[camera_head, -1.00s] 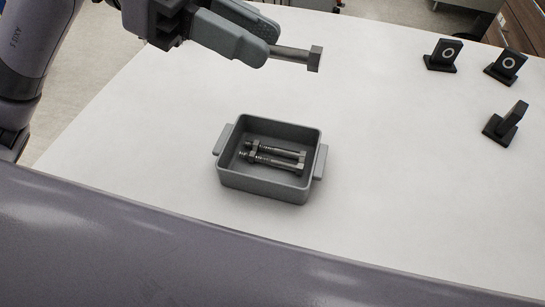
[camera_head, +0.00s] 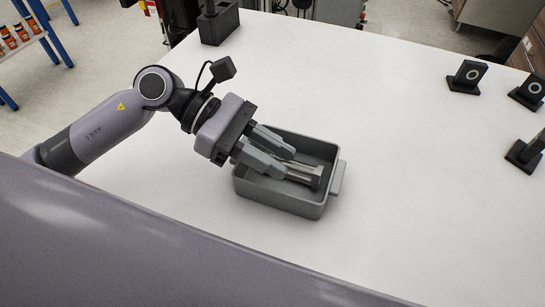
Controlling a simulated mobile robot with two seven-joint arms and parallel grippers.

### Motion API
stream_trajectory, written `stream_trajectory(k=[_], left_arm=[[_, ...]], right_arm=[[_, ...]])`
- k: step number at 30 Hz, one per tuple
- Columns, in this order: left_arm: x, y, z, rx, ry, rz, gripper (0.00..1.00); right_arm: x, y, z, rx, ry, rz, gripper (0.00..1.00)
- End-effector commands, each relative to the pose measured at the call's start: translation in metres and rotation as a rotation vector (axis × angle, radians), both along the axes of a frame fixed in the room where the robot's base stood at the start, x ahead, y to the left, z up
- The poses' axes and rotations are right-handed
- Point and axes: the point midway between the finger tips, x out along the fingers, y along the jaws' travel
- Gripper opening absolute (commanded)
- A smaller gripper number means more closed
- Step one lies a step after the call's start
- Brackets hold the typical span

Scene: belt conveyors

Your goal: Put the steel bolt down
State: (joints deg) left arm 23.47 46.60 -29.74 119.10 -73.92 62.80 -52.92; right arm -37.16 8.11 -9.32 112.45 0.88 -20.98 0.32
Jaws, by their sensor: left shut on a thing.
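A grey tray (camera_head: 325,206) with raised walls and side handles stands on the white table. Steel bolts (camera_head: 306,173) show in it, with their heads toward its right end. My left gripper (camera_head: 287,165) reaches in from the left, with its fingers low over the inside of the tray. It is shut on a steel bolt, which lies close among the other bolts. I cannot clearly tell the held bolt apart from them, or whether it touches the tray floor. The fingers hide the left part of the bolts. My right gripper is not in view.
Black stands with ring marks (camera_head: 467,77), (camera_head: 527,91) and another dark stand (camera_head: 525,152) are at the table's right. A black block-shaped holder (camera_head: 218,24) stands at the back left edge. The table between tray and stands is clear.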

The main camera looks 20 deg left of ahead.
Motion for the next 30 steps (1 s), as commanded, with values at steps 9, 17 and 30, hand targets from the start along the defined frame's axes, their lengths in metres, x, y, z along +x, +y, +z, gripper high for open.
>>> stream_trajectory(k=[9,17,30], left_arm=[[0.0,0.0,-0.015,-0.001,-0.001,0.0,0.0],[0.0,0.0,-0.022,-0.001,-0.002,-0.001,0.0],[0.0,0.0,-0.027,0.0,-0.001,0.0,0.53]], right_arm=[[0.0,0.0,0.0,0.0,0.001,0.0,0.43],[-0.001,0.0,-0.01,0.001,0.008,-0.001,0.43],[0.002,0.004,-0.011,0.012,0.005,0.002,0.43]])
